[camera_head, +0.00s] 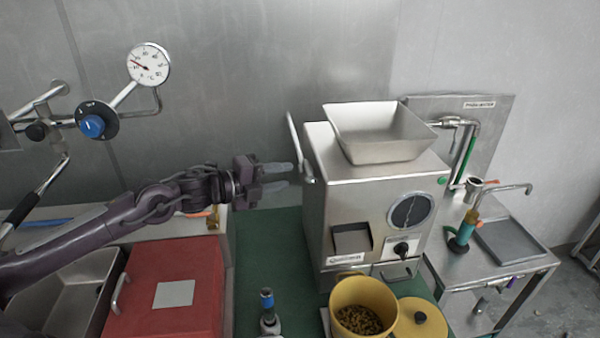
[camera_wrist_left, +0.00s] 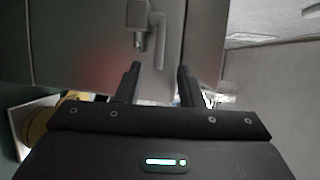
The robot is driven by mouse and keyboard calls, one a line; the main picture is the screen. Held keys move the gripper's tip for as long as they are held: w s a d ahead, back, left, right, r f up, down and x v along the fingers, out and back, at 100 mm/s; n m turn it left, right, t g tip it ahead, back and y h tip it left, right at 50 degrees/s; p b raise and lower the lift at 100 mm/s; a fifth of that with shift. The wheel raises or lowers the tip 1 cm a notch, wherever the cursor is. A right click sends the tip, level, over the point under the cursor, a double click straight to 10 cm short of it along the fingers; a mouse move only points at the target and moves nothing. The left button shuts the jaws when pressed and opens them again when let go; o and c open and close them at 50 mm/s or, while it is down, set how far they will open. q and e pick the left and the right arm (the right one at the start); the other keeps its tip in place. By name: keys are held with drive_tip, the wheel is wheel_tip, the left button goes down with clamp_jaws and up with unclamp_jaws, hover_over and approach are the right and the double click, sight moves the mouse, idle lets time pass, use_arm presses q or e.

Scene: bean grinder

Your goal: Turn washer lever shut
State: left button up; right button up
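A thin silver lever (camera_head: 294,142) stands tilted upward at the left side of the steel grinder (camera_head: 340,190). In the left wrist view, a metal pivot block (camera_wrist_left: 138,20) and a thin bar (camera_wrist_left: 160,45) show on a steel wall ahead of the fingers. My left gripper (camera_head: 276,178) is open and empty, its fingers pointing at the grinder's left side just below the lever. The fingers (camera_wrist_left: 158,82) are spread in the left wrist view and look apart from the bar. I cannot tell whether this is the washer lever. My right gripper is not in view.
A yellow pot (camera_head: 362,290) of beans and its lid (camera_head: 422,318) stand in front of the grinder. A red-lidded box (camera_head: 190,300) and a sink (camera_head: 75,295) lie below my left arm. A water tap (camera_head: 515,188) stands at the right. A gauge (camera_head: 148,63) is upper left.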

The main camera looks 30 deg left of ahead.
sight(307, 170)
use_arm(q)
drive_tip(key=x, duration=0.3)
drive_tip(key=shift+w+r+p, duration=0.1)
drive_tip(key=shift+w+p, duration=0.05)
drive_tip(key=shift+p, duration=0.15)
drive_tip(key=shift+w+d+p, duration=0.25)
drive_tip(key=shift+w+p, duration=0.1)
drive_tip(key=shift+w, duration=0.3)
drive_tip(key=shift+w+d+f, duration=0.35)
drive_tip(key=shift+w+f, duration=0.1)
drive_tip(key=shift+w, duration=0.05)
clamp_jaws()
